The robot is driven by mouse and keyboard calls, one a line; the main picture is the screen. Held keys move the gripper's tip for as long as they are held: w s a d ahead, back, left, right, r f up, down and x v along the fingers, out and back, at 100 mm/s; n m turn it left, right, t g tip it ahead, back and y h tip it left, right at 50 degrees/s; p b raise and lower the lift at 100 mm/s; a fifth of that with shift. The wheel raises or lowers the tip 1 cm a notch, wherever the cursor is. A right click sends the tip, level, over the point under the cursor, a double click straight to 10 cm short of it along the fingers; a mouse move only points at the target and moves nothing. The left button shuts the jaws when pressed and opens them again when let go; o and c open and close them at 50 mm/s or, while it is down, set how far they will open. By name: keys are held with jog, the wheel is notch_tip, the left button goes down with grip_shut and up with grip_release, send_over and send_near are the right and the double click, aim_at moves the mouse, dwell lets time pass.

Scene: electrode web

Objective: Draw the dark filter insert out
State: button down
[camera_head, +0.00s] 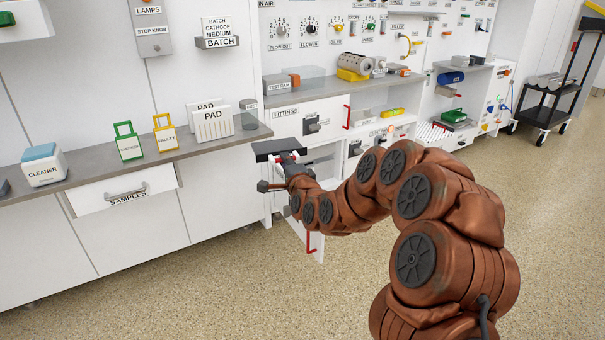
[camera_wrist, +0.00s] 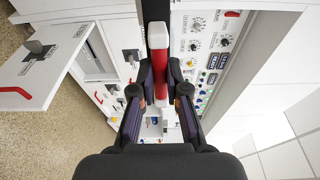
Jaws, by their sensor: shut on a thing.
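The dark filter insert (camera_head: 276,146) shows in the head view as a flat black slab in front of the cabinet, near the counter's right end. In the wrist view, a dark bar (camera_wrist: 156,10) runs out of the top of the picture, with a red and white handle (camera_wrist: 158,45) below it. My gripper (camera_head: 291,158) is at the slab's near side in the head view. In the wrist view, my gripper (camera_wrist: 160,72) has its fingers on both sides of the handle, shut on it. I cannot tell whether any of the slab is inside a slot.
A cabinet door (camera_wrist: 42,68) with a red handle stands open at the left of the wrist view. The grey counter (camera_head: 165,160) carries PAD boxes (camera_head: 212,122), small green and yellow frames and a cleaner box (camera_head: 43,166). The speckled floor (camera_head: 200,295) is clear.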

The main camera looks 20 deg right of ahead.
jog(key=a+r, duration=0.3)
jog(key=shift+a+r, duration=0.25)
jog(key=shift+r, duration=0.1)
dwell(0.3)
